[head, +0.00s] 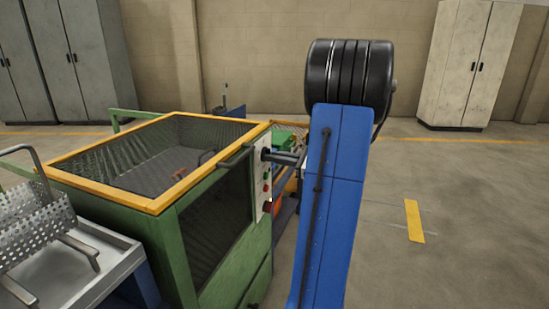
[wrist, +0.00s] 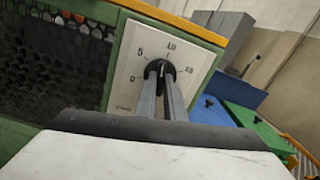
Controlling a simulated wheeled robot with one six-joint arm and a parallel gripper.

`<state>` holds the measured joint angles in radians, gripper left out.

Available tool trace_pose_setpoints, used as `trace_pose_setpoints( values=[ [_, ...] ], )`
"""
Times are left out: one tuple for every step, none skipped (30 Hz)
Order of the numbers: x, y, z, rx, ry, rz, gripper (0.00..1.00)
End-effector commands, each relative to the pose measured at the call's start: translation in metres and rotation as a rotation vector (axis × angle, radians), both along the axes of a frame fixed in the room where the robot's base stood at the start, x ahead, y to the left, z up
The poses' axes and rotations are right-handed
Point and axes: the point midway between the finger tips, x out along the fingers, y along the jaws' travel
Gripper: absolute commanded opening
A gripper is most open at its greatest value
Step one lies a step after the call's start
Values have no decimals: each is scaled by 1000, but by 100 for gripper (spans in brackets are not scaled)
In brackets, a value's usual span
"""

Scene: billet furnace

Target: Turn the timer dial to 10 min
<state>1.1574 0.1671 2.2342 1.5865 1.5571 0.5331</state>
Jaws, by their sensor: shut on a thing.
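The green machine (head: 227,226) has a yellow-rimmed mesh top (head: 158,205) and a dark bar handle (head: 233,159) close to my gripper. Buttons sit below the dial. A metal cart with a perforated basket (head: 25,225) stands at left. The floor at right is clear.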

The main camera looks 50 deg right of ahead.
Motion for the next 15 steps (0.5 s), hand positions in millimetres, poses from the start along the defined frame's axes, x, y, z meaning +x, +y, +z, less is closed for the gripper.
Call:
trace_pose_setpoints(
  values=[
    [-1,0,-2,29,14,-1,0],
    [-1,0,-2,47,22,-1,0],
    [-1,0,-2,68,31,-2,0],
    [-1,0,-2,82,37,-2,0],
    [-1,0,-2,97,43,-2,0],
    [-1,0,-2,113,50,-2,0],
    [-1,0,-2,125,55,-2,0],
    [-1,0,-2,135,59,-2,0],
    [-1,0,-2,147,64,-2,0],
    [-1,0,-2,156,68,-2,0],
    [-1,0,-2,162,70,-2,0],
    [-1,0,-2,170,73,-2,0],
    [-1,0,-2,175,76,-2,0],
    [-1,0,-2,181,78,-2,0],
    [-1,0,-2,186,80,-2,0]
  ],
)
